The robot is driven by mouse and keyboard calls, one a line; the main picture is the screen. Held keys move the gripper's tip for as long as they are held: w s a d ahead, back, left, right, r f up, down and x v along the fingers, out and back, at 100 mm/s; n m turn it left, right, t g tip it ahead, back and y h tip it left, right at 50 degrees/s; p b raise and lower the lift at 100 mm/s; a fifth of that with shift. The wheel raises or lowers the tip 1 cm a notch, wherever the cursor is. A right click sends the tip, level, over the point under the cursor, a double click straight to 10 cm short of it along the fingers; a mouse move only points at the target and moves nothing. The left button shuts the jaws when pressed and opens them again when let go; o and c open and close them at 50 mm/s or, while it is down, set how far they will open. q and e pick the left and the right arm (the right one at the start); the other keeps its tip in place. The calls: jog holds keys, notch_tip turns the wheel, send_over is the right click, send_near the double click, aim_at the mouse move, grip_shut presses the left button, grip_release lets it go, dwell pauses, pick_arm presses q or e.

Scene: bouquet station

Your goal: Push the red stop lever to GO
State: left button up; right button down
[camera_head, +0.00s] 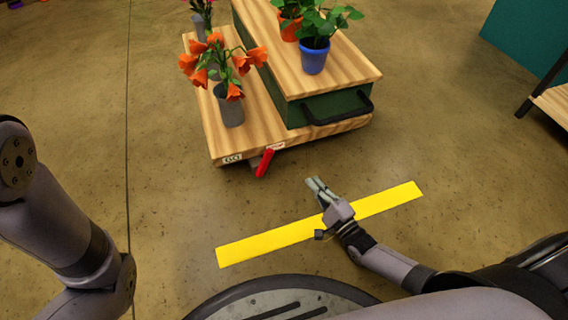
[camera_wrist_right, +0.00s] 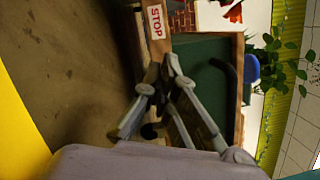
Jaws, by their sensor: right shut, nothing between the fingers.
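The red stop lever (camera_head: 265,162) is on the front edge of the wooden flower cart (camera_head: 218,140), in the head view. It sits just beside the STOP label (camera_head: 276,146); the GO label (camera_head: 232,159) is farther left. My right gripper (camera_head: 315,184) is shut and empty, to the right of the lever and nearer to me, apart from it. In the right wrist view its fingertips (camera_wrist_right: 172,66) come together below the STOP label (camera_wrist_right: 157,21). I cannot make out the lever in that view. Of my left arm only links show; its gripper is out of view.
On the cart stand a grey vase (camera_head: 230,106) of orange flowers, a blue pot (camera_head: 314,57) and a green drawer (camera_head: 330,106) with a black handle (camera_head: 340,112). A yellow strip (camera_head: 270,240) lies on the floor under my right arm. Floor left of the cart is clear.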

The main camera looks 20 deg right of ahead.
aim_at(264, 163)
jog(key=b+x, duration=0.1)
jog(key=x, duration=0.2)
jog(key=b+x, duration=0.2)
jog(key=x, duration=0.1)
jog(key=b+x, duration=0.2)
jog(key=x, duration=0.1)
jog(key=shift+w+f, duration=0.2)
jog(key=shift+f, duration=0.05)
jog(key=a, duration=0.1)
jog(key=a+r+b, duration=0.1)
jog(key=a+r, duration=0.1)
jog(key=a, duration=0.1)
jog(key=shift+w+b, duration=0.25)
jog(key=shift+b, duration=0.15)
